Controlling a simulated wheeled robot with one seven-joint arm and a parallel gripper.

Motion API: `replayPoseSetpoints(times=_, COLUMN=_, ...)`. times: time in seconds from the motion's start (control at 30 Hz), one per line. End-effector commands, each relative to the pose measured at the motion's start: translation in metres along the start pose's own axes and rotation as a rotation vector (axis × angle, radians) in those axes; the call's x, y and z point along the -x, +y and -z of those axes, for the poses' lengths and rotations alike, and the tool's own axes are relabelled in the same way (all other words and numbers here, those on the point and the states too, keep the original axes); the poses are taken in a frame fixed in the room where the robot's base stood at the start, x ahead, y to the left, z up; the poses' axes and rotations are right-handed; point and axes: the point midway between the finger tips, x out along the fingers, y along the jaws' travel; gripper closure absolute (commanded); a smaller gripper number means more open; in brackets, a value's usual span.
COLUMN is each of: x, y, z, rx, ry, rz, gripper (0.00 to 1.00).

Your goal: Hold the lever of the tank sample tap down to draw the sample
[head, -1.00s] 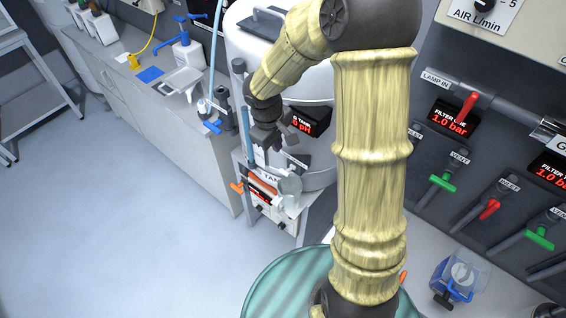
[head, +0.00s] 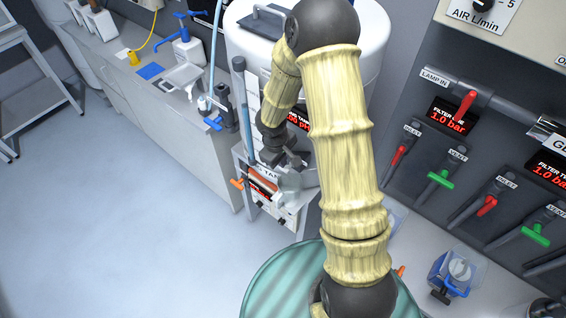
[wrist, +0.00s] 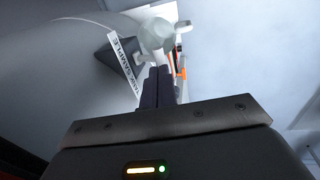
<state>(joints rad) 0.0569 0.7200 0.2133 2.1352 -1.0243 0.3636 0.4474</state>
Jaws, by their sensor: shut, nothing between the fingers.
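The white tank (head: 375,35) stands behind my arm in the head view. In the wrist view the "TANK SAMPLE" label (wrist: 125,62) is beside a pale rounded tap part (wrist: 156,34), with a small pale piece (wrist: 183,27) at its right. I cannot tell which piece is the lever. My gripper (wrist: 157,80) is shut and empty, its dark fingertips just short of the pale part in the picture; contact is unclear. In the head view my gripper (head: 283,160) is low in front of the tank, above a clear vessel (head: 291,184), and hides the tap.
A small stand (head: 270,207) with an orange handle (head: 237,184) is below my gripper. A valve panel (head: 430,150) with red and green handles is at right. The floor at left is clear.

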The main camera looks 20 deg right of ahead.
Motion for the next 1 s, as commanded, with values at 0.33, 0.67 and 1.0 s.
replayPoseSetpoints(times=0.33, x=-0.027, y=0.000, z=0.000, rx=0.001, ry=0.000, rz=0.000, gripper=1.00)
replayPoseSetpoints(times=0.67, x=-0.027, y=0.000, z=0.000, rx=0.001, ry=0.000, rz=-0.001, gripper=1.00)
replayPoseSetpoints(times=1.0, x=-0.032, y=-0.002, z=0.001, rx=0.001, ry=0.001, rz=-0.029, gripper=1.00)
